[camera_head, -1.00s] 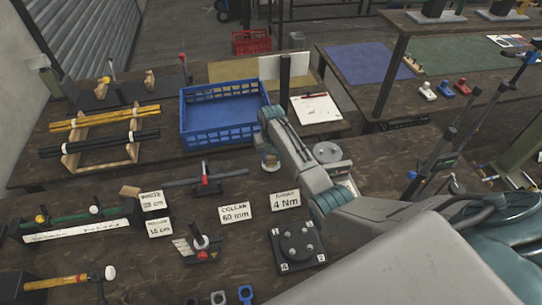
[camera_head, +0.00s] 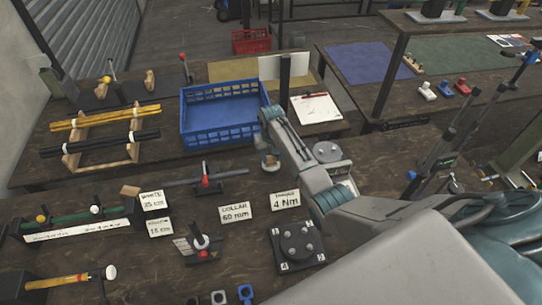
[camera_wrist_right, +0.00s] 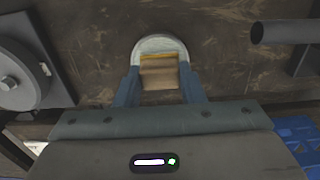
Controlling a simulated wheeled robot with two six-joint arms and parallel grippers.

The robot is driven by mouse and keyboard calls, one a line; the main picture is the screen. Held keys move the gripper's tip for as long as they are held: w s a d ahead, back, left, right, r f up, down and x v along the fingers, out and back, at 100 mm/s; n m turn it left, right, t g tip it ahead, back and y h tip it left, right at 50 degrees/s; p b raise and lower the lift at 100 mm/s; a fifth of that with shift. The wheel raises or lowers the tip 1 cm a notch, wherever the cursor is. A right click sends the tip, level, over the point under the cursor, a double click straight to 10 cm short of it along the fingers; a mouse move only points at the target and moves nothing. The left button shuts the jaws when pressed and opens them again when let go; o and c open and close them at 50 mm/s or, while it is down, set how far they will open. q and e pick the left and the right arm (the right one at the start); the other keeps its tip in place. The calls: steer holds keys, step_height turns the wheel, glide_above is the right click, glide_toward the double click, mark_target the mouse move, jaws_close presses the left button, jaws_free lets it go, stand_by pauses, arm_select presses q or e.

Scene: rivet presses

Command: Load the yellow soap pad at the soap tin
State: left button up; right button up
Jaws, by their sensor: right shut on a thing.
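My right gripper (camera_head: 269,150) points down over the dark bench, in front of the blue crate. In the right wrist view its two blue-grey fingers (camera_wrist_right: 160,88) are shut on a tan block with a yellow strip, which I take as the yellow soap pad (camera_wrist_right: 159,72). A pale, rounded shape (camera_wrist_right: 160,43) shows around the far end of the block. I cannot tell whether it is the soap tin or part of the pad, nor whether they touch. In the head view the fingers hide most of the held thing. My left gripper is not in view.
A blue crate (camera_head: 184,140) stands behind the gripper. A round grey disc device (camera_head: 327,151) is close on its right. A bar in a red clamp (camera_head: 205,180) lies to its left. Label cards (camera_head: 285,200) and a black plate with a round hub (camera_head: 297,244) are nearer.

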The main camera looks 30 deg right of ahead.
mark_target(271, 157)
steer(key=shift+r+p, duration=1.65)
steer(key=shift+r, duration=1.8)
